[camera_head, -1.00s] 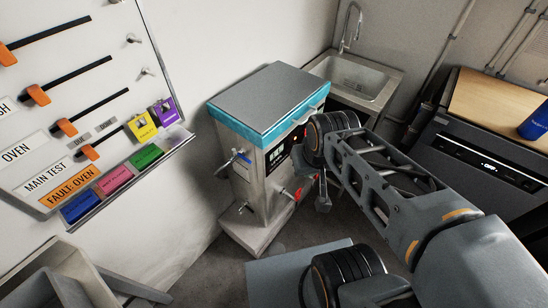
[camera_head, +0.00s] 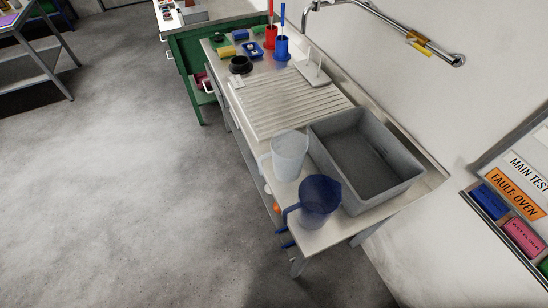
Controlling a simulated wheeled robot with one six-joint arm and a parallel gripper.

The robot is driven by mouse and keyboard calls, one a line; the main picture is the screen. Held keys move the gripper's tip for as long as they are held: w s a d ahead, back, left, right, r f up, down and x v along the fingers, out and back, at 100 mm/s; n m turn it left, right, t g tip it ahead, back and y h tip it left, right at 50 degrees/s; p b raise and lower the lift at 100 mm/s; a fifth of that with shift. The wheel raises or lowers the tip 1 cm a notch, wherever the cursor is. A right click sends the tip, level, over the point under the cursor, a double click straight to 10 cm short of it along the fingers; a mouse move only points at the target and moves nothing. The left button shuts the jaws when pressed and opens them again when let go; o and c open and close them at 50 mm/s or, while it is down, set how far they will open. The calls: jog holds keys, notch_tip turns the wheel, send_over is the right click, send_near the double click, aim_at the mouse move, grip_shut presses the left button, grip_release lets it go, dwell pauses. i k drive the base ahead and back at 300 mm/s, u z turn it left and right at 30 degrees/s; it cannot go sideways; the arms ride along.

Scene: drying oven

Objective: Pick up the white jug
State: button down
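The white jug (camera_head: 289,154) is a translucent, pale vessel standing upright on the near part of the sink counter, left of the grey basin. A dark blue jug (camera_head: 319,200) with a handle toward the left stands close in front of it, near the counter's front corner, and overlaps it slightly in the view. My gripper and arm are not in the current view.
The grey sink basin (camera_head: 366,160) lies right of the jugs, with a ribbed drainboard (camera_head: 290,108) behind them. Red (camera_head: 270,37) and blue (camera_head: 281,48) brush holders stand at the back. Open concrete floor (camera_head: 120,190) lies to the left. A wall tap (camera_head: 440,52) overhangs the counter.

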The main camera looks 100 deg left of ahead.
aim_at(289, 147)
jog(key=u, duration=3.15)
jog(key=k, duration=0.35)
jog(key=u, duration=1.9)
jog(key=i, duration=1.2)
jog(key=z, duration=0.4)
jog(key=i, duration=0.75)
jog(key=z, duration=1.25)
jog(key=i, duration=0.55)
jog(key=z, duration=0.5)
